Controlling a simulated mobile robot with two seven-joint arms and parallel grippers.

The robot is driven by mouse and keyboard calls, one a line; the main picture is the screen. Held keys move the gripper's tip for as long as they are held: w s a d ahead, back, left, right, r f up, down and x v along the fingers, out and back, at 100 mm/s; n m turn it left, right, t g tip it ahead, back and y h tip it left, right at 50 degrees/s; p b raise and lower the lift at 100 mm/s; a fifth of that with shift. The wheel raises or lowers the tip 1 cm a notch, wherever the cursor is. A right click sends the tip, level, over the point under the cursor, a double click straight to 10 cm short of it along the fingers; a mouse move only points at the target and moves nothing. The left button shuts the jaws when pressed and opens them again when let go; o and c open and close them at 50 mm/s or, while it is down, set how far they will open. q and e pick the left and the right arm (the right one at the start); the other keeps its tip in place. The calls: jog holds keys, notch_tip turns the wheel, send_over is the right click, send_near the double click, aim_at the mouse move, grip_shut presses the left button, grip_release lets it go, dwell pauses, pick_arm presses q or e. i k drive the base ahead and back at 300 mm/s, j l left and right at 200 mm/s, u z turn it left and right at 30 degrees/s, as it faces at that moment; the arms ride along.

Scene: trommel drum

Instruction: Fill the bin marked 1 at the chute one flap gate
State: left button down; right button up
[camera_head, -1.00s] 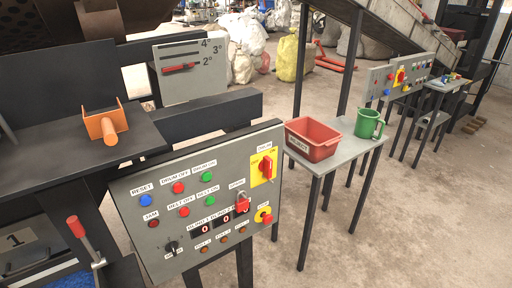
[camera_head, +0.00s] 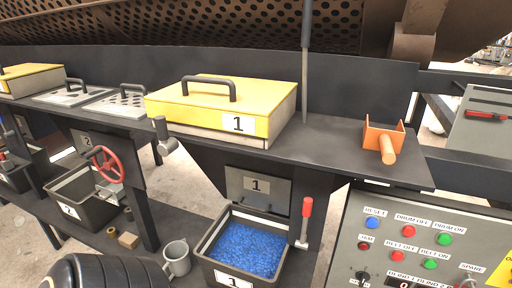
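The bin marked 1 (camera_head: 222,275) is a dark open bin under chute one, with blue granules (camera_head: 243,248) spread across its inside up near the rim. Above and behind it is a grey plate marked 1 (camera_head: 243,184) on the chute front; whether the flap is open is hard to tell. A lever with a red handle (camera_head: 306,208) stands upright just right of the bin. A yellow-lidded box marked 1 (camera_head: 185,112) sits on the dark shelf above. Neither of my grippers is in view.
The bin marked 2 (camera_head: 92,212) and a red handwheel (camera_head: 106,164) are at left. A grey mug (camera_head: 178,262) stands left of bin 1. The control panel (camera_head: 345,235) is at right; an orange bracket (camera_head: 376,133) is on the shelf. A black ribbed shape covers the lower left.

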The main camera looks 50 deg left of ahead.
aim_at(255, 191)
jog(key=u, duration=1.7)
